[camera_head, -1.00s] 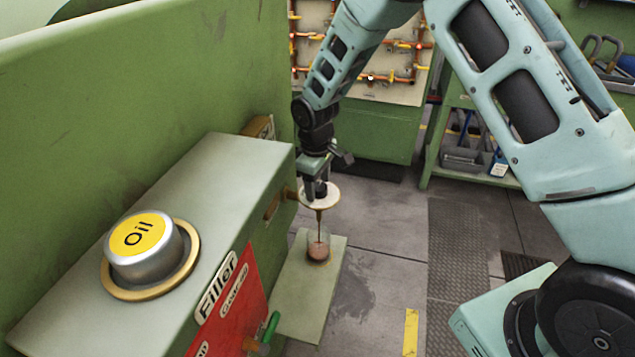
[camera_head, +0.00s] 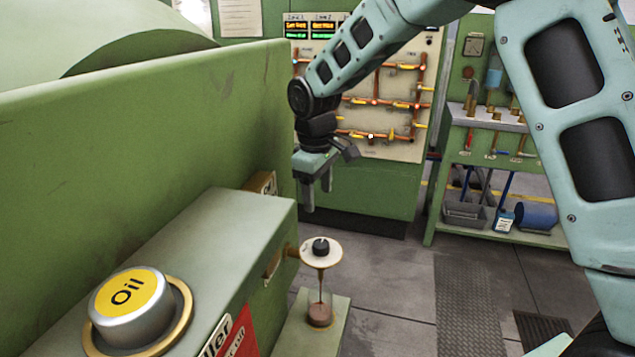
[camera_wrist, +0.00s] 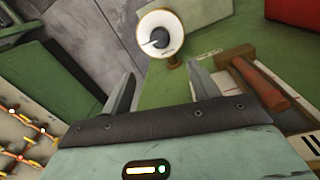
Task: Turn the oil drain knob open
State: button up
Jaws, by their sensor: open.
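The oil drain knob (camera_head: 321,246) is a small black knob on a round, pale disc (camera_head: 330,257) at the side of the green machine. Brown oil (camera_head: 321,285) runs down from under the disc into a clear container (camera_head: 320,316) on a small green shelf. My gripper (camera_head: 319,198) is open and empty, above the knob and apart from it. In the wrist view my gripper (camera_wrist: 160,88) has its two fingers spread, and the knob (camera_wrist: 158,39) shows beyond the fingertips, its pointer turned toward the lower left.
A silver cap with a yellow Oil label (camera_head: 130,300) stands on the green machine (camera_head: 215,235) at the lower left. The machine's tall wall rises left of my gripper. A pipe panel (camera_head: 375,110) and a tool shelf (camera_head: 495,150) stand behind. The floor at right is open.

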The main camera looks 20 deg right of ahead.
jog(key=shift+r, duration=1.5)
